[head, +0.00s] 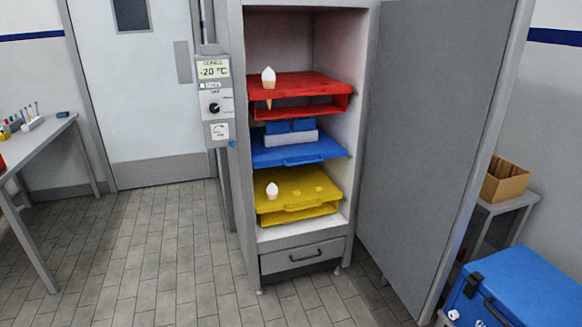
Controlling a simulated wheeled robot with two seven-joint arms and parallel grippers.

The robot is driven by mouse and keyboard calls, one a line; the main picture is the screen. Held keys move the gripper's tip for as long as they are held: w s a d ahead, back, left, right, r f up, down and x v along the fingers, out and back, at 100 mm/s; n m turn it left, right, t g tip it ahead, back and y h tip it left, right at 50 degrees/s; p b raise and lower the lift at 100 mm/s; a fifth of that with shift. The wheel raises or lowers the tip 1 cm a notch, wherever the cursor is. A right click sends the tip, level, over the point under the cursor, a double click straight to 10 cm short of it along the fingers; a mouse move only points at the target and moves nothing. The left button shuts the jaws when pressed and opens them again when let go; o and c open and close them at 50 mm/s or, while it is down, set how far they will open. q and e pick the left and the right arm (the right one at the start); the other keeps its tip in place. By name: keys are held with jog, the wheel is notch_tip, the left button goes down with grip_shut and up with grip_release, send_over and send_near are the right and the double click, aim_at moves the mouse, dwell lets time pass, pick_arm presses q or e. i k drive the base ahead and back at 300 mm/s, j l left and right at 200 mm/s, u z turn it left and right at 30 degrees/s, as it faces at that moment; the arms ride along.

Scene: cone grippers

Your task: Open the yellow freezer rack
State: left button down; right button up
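The yellow rack (300,190) is the lowest of the coloured racks inside the upright freezer (350,150). It has a flat top with raised patches and a front lip. A small white-topped piece (272,190) like an ice-cream cone shows at its left front; its lower part is hidden. I cannot tell whether the rack is pulled out. The freezer door (425,130) is swung wide open to the right. Neither of my grippers is in view.
Above are a blue rack (298,152) and a red rack (297,87) with a cone (268,76). A grey drawer (302,258) is below. A blue cooler box (525,285) and carton (505,183) are at right, a table (38,140) at left. Floor in front is clear.

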aim_at(304, 191)
jog(key=i+j+z, duration=0.1)
jog(key=i, duration=0.4)
jog(key=i+j+z, duration=0.15)
jog(key=i, duration=0.35)
jog(key=i+j+z, duration=0.1)
jog(key=i+j, duration=0.25)
jog(key=i, duration=0.15)
